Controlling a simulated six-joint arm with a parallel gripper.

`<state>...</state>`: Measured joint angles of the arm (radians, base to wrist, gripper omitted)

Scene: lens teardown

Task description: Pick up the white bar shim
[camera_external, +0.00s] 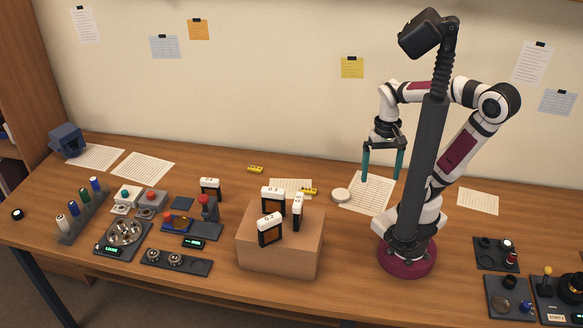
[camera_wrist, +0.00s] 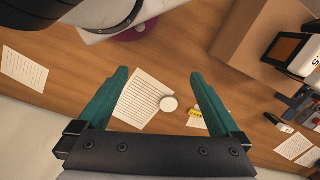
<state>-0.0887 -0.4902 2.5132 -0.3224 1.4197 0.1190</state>
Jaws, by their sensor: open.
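I cannot surely tell which piece is the white bar shim. Several black, white-capped blocks with amber faces and small numbers are in view. Three stand on a cardboard box: a rear left block (camera_external: 272,195), a front block (camera_external: 269,229) and a narrow right block (camera_external: 298,209). In the wrist view one such block (camera_wrist: 299,58) shows at the right edge, cut off. My gripper (camera_external: 381,179) has its two green fingers apart and pointing down, empty, right of the box. Its fingers also show in the wrist view (camera_wrist: 158,74).
The cardboard box (camera_external: 270,258) stands mid-table. A round white disc (camera_external: 341,195) and a yellow bar (camera_external: 309,191) lie near a paper sheet (camera_external: 368,190). Trays and fixtures crowd the left, including a red-knobbed stand (camera_external: 207,208); more trays (camera_external: 497,254) lie front right.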

